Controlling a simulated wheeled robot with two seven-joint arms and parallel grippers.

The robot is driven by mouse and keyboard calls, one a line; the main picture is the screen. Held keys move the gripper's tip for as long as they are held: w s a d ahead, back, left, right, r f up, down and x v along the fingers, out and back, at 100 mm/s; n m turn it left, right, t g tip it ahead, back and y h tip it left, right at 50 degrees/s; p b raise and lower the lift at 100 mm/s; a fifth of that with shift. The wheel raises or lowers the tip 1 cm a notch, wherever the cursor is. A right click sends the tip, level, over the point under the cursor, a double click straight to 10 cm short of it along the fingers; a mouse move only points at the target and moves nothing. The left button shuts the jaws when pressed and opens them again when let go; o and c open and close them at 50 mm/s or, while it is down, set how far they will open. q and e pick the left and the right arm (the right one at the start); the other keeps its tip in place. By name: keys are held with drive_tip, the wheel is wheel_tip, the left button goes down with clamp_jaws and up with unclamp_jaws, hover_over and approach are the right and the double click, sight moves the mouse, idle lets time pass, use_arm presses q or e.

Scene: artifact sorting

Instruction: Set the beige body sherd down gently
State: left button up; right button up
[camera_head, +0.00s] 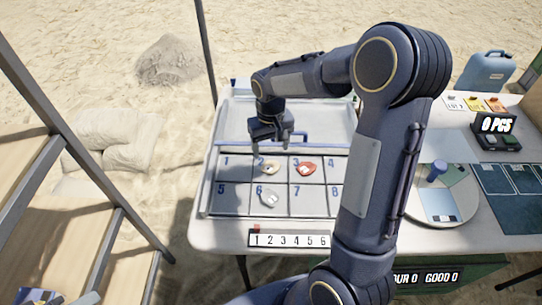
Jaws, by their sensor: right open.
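My right gripper (270,149) is open, its fingers pointing down over the numbered tray (226,205). A beige sherd (269,168) lies in compartment 2, just below the fingertips in the picture. No sherd shows between the fingers, and they look apart from the beige one, though the exact gap is hard to judge. A red-orange sherd (306,168) with a pale patch lies in compartment 3. A pale grey sherd (269,198) lies in compartment 6. My right arm hides part of the tray's right side. My left gripper does not show clearly anywhere.
A numbered scale strip (289,240) lies at the table's front edge. Right of my arm are a round turntable (416,210), a display reading 0 PCS (496,125) and a blue jerrycan (487,72). Wooden shelving (70,235) stands at left. Compartments 1 and 5 are empty.

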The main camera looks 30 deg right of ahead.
drive_tip(key=s+a+r+t+y, duration=0.2)
drive_tip(key=s+a+r+t, duration=0.1)
drive_tip(key=s+r, duration=0.85)
drive_tip(key=s+a+f+t+y, duration=0.1)
drive_tip(key=s+a, duration=0.3)
drive_tip(key=s, duration=0.6)
drive_tip(key=shift+s+a+f+t+y, duration=0.15)
drive_tip(key=shift+s+t+y, duration=0.2)
drive_tip(key=shift+t, duration=0.45)
